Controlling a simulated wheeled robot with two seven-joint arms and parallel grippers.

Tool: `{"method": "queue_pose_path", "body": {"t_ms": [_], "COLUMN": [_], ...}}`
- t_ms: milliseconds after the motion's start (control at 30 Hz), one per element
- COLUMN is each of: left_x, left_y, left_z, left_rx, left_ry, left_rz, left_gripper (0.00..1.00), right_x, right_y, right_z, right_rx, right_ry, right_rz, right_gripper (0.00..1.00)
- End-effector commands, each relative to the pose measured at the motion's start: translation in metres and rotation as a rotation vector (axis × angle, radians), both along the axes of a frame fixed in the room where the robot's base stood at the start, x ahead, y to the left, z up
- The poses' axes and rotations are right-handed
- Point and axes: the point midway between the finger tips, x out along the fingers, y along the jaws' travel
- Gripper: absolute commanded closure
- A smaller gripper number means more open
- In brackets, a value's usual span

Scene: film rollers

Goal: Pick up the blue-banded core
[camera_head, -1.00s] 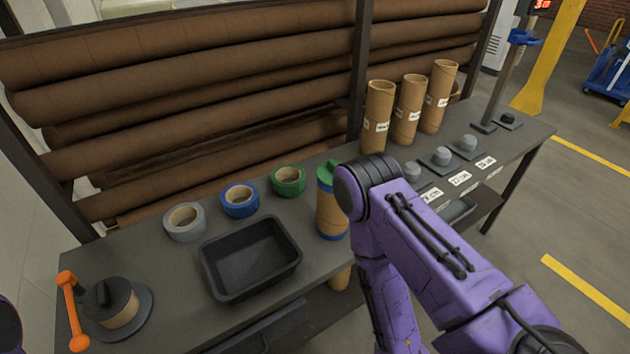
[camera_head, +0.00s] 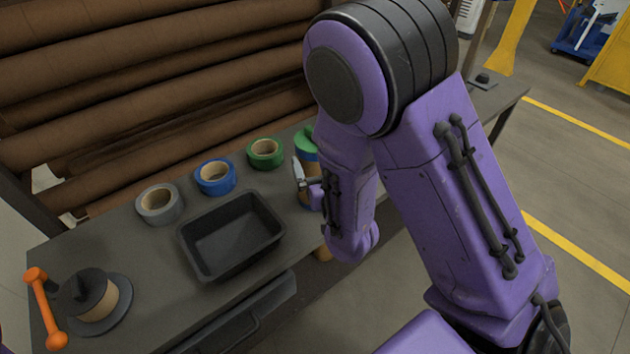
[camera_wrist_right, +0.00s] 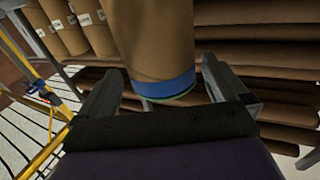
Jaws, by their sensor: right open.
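The brown blue-banded core (camera_wrist_right: 158,40) stands between my right gripper's fingers in the right wrist view. Its blue band (camera_wrist_right: 165,85) is near the lower end, with a thin green edge below it. My right gripper (camera_wrist_right: 163,67) is open around the core, with a gap visible at the left finger; contact on the right is unclear. In the head view, a green band (camera_head: 305,143) tops the core, while my right arm hides most of its body and blue band. One silver finger of my right gripper (camera_head: 299,174) shows there. My left gripper is not in view.
Grey (camera_head: 158,205), blue (camera_head: 215,178) and green (camera_head: 265,153) tape rolls lie on the bench (camera_head: 130,255). A black tray (camera_head: 190,232) is in front of them. An orange-handled dispenser (camera_head: 95,300) stands at left. Large brown rolls (camera_head: 160,70) fill the rack behind.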

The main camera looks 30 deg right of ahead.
Motion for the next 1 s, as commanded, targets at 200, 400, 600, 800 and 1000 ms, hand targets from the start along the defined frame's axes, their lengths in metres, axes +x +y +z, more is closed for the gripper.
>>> {"method": "queue_pose_path", "body": {"t_ms": [200, 400, 600, 800, 1000], "left_x": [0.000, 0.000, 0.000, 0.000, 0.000], "left_y": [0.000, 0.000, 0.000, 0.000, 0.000], "left_z": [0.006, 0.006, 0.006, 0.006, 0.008], "left_rx": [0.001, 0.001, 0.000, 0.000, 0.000], "left_ry": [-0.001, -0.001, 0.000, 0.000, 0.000], "left_rz": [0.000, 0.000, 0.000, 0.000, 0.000], "left_gripper": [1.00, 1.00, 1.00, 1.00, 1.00], "right_x": [0.037, 0.047, 0.047, 0.047, 0.047], "right_y": [-0.012, -0.015, -0.015, -0.015, -0.015], "right_z": [0.004, 0.001, 0.001, 0.001, 0.004], "right_rx": [0.003, 0.001, 0.001, 0.002, 0.002], "right_ry": [-0.001, 0.001, 0.001, -0.001, -0.001], "right_rz": [-0.002, -0.001, -0.001, -0.001, 0.000], "right_gripper": [0.00, 0.00, 0.29, 0.63, 0.63]}}
